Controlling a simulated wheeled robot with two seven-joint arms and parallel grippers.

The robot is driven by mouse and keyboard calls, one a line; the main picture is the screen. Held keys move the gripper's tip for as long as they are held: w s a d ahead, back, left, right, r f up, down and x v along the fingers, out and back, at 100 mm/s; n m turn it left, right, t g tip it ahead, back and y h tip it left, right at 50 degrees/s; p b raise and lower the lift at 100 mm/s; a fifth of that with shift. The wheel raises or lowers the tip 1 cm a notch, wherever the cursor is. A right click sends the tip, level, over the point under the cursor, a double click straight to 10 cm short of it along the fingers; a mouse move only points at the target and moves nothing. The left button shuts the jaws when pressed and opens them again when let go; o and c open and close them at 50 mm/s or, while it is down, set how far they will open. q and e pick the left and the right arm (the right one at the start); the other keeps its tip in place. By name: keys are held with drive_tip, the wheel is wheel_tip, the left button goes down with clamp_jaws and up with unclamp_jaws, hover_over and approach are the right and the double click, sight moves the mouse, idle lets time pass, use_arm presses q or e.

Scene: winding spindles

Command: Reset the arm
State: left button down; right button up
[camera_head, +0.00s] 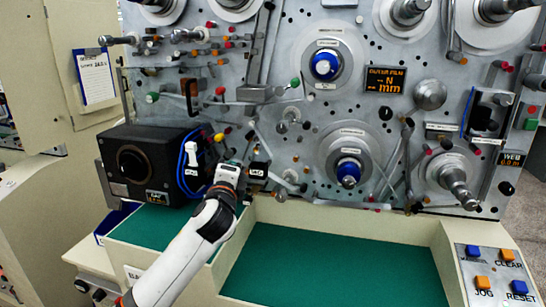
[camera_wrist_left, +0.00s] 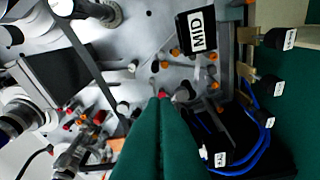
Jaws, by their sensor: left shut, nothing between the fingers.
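My left arm, white with dark joints, comes in from the bottom of the head view. My left gripper (camera_head: 236,168) is in front of the machine panel, between the black box and the lower middle spindle. In the left wrist view its two green fingers (camera_wrist_left: 161,100) lie side by side with their tips together, shut and empty. A black block labelled MID (camera_wrist_left: 197,35) is beyond the fingertips in that view, apart from them. My right gripper is in neither view.
The machine panel (camera_head: 300,105) carries blue-capped spindles (camera_head: 326,65) (camera_head: 348,173), rollers and coloured knobs. A black box (camera_head: 150,165) with blue cables stands left of the gripper. The green tray floor (camera_head: 330,265) is clear. A button panel (camera_head: 490,272) is at lower right.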

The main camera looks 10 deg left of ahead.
use_arm(q)
drive_tip(key=s+d+f+n+g+h, duration=0.15)
drive_tip(key=s+f+n+g, duration=0.25)
drive_tip(key=s+f, duration=0.6)
drive_tip(key=s+d+f+n+g+h, duration=0.15)
drive_tip(key=s+f+n+g, duration=0.35)
drive_tip(key=f, duration=0.8)
drive_tip(key=s+d+f+n+g+h, duration=0.1)
drive_tip(key=s+f+n+g, duration=0.3)
drive_tip(key=s, duration=1)
drive_tip(key=s+d+f+n+g, duration=0.15)
drive_tip(key=s+f+n, duration=0.4)
drive_tip(key=s, duration=0.85)
wheel_tip(320, 180, down, 27)
drive_tip(key=m+g, duration=0.2)
drive_tip(key=s+a+f, duration=0.1)
drive_tip(key=s+f, duration=0.7)
drive_tip(key=s+a+f, duration=0.2)
drive_tip(key=s+f, duration=0.6)
drive_tip(key=s, duration=0.1)
drive_tip(key=shift+s+a+f+g, duration=0.25)
drive_tip(key=shift+f+g, duration=0.05)
drive_tip(key=shift+g, duration=0.15)
